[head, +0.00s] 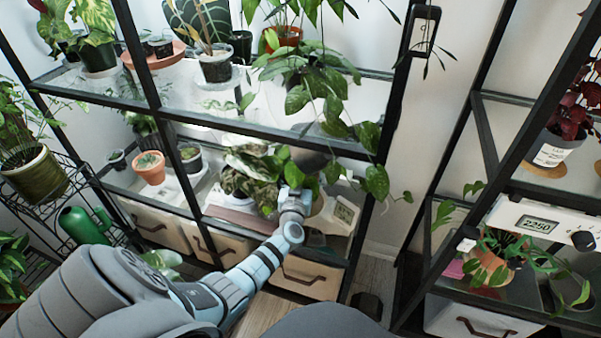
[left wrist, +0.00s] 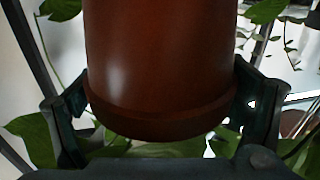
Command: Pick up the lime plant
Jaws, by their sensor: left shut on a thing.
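My left gripper (head: 293,194) reaches into the lower shelf of the black rack, among green leaves. In the left wrist view, the left gripper's fingers (left wrist: 160,92) are closed on both sides of a glossy reddish-brown pot (left wrist: 158,60), near its rim. Green leaves (left wrist: 35,138) show beside and below the pot. In the head view, green leaves (head: 283,165) rise just behind the gripper, and the pot is hidden. I cannot tell for certain which leaves are the lime plant's. My right gripper is not in view.
The upper glass shelf (head: 185,88) holds several potted plants, and vines trail down near the arm. A small terracotta pot (head: 149,167) stands left on the lower shelf. A white device (head: 345,212) stands right of the gripper. Drawers (head: 312,277) lie below. A black post (head: 382,150) bounds the right.

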